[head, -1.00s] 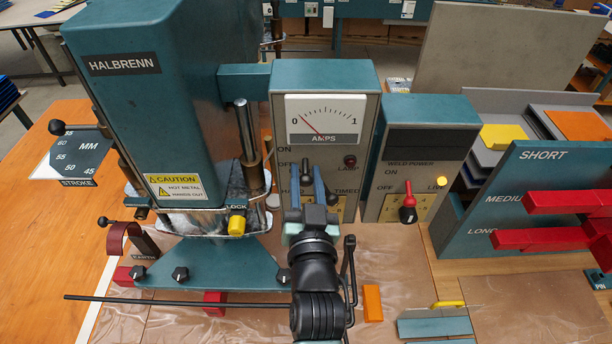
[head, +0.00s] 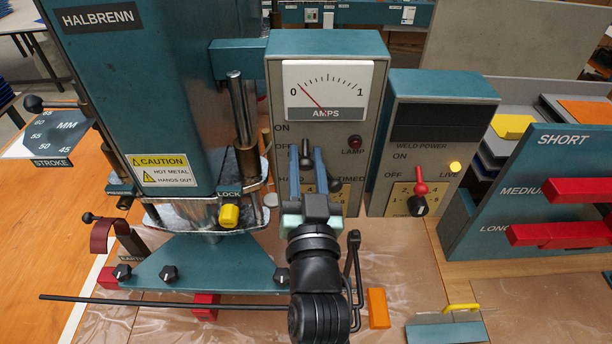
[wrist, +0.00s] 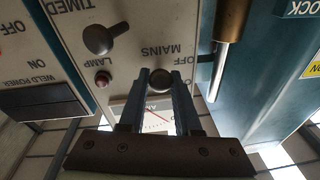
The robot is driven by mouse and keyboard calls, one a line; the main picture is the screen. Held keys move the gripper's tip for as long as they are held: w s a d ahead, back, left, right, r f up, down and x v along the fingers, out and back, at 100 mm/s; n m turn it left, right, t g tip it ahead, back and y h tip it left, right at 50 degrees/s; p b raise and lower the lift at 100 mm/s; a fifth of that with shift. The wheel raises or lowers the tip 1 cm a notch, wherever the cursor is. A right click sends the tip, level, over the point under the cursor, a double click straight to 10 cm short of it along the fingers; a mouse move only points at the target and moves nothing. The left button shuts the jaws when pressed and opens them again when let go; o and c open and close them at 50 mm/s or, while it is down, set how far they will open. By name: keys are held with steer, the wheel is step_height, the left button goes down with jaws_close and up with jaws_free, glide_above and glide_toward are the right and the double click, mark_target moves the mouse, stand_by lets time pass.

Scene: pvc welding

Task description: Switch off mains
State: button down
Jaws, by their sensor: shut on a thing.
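The mains switch, a dark round-ended lever (head: 304,148), stands on the grey front of the meter cabinet (head: 278,108), near the word ON. In the wrist view, which is upside down, its knob (wrist: 160,80) sits between my fingertips beside the labels MAINS and OFF. My gripper (head: 307,163) is shut on this knob, with its blue fingers on either side; it also shows in the wrist view (wrist: 160,88). The fingers partly hide the switch in the head view, so its exact setting is unclear. The red lamp (head: 355,142) looks dark.
The amps meter (head: 328,90) is above the switch.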

stand_by(0.3)
steer(key=c, duration=0.6)
jaws_free()
steer(key=s+b, duration=0.1)
steer(key=s, duration=0.3)
steer(key=s+f+b, duration=0.1)
steer(key=s, duration=0.3)
steer(key=s+f+b, duration=0.1)
steer(key=s+b, duration=0.1)
steer(key=s, duration=0.2)
steer(key=shift+s+d, duration=0.35)
steer(key=shift+s, duration=0.05)
